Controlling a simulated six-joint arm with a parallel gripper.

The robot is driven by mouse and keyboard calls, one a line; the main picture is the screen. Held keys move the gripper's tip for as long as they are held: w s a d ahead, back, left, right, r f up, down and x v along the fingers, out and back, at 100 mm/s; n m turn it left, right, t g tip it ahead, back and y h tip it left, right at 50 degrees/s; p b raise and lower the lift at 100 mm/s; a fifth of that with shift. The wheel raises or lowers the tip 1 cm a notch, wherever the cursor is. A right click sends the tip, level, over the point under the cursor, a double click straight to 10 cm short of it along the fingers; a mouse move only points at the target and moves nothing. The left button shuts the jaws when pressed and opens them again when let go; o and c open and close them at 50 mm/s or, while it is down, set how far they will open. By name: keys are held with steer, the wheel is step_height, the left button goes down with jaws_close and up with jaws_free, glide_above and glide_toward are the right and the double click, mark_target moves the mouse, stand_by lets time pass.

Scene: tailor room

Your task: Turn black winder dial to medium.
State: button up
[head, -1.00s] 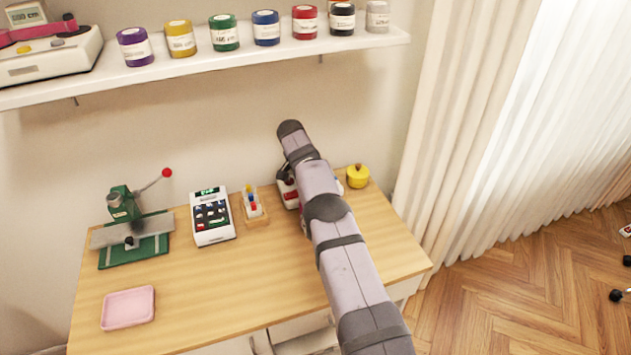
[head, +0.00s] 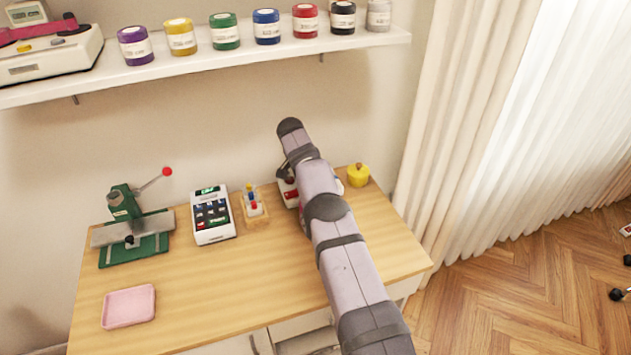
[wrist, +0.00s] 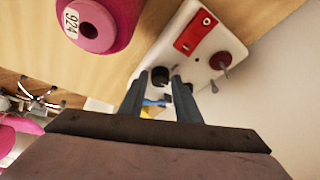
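The white winder (wrist: 150,52) shows in the wrist view, with a red panel (wrist: 195,33) and a black dial (wrist: 160,74) on its face. My gripper (wrist: 160,80) has its two dark fingers apart, with their tips on either side of the black dial. A gap seems to show between the dial and the fingers; contact cannot be made out. The dial's marks are too small to read. In the head view the winder (head: 289,192) is mostly hidden behind my arm at the back of the table.
A large pink spool (wrist: 98,22) is close to my gripper in the wrist view. On the wooden table (head: 210,290) are a yellow pot (head: 358,176), a small wooden holder (head: 254,208), a white keypad device (head: 212,216), a green press (head: 135,240) and a pink tray (head: 128,307).

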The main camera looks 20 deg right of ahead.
steer(key=shift+b+v, duration=0.75)
steer(key=shift+v, duration=0.4)
steer(key=shift+b+v, duration=0.55)
steer(key=shift+v, duration=1.9)
steer(key=s+a+r+n, duration=0.1)
steer(key=s, duration=0.1)
steer(key=s+a+n+y, duration=0.1)
steer(key=s+n, duration=0.1)
steer(key=s, duration=0.1)
steer(key=s+a+r+n, duration=0.1)
steer(key=s, duration=0.2)
steer(key=shift+s+a+r+n+g+y+p, duration=0.15)
steer(key=shift+a+r+n+g+y+p, duration=0.15)
steer(key=shift+a+r+p, duration=0.1)
steer(key=s+a+f+n, duration=0.1)
steer(key=s+a+n, duration=0.1)
steer(key=s, duration=0.9)
steer(key=s+a+f+n+g+y, duration=0.1)
steer(key=s+a+n, duration=0.1)
steer(key=s, duration=0.9)
steer(key=s+a+f+n+y+p, duration=0.1)
steer(key=s+n, duration=0.3)
steer(key=s, duration=0.7)
steer(key=shift+s+a+f+g, duration=0.2)
steer(key=shift+a+f+g, duration=0.25)
steer(key=shift+a, duration=0.25)
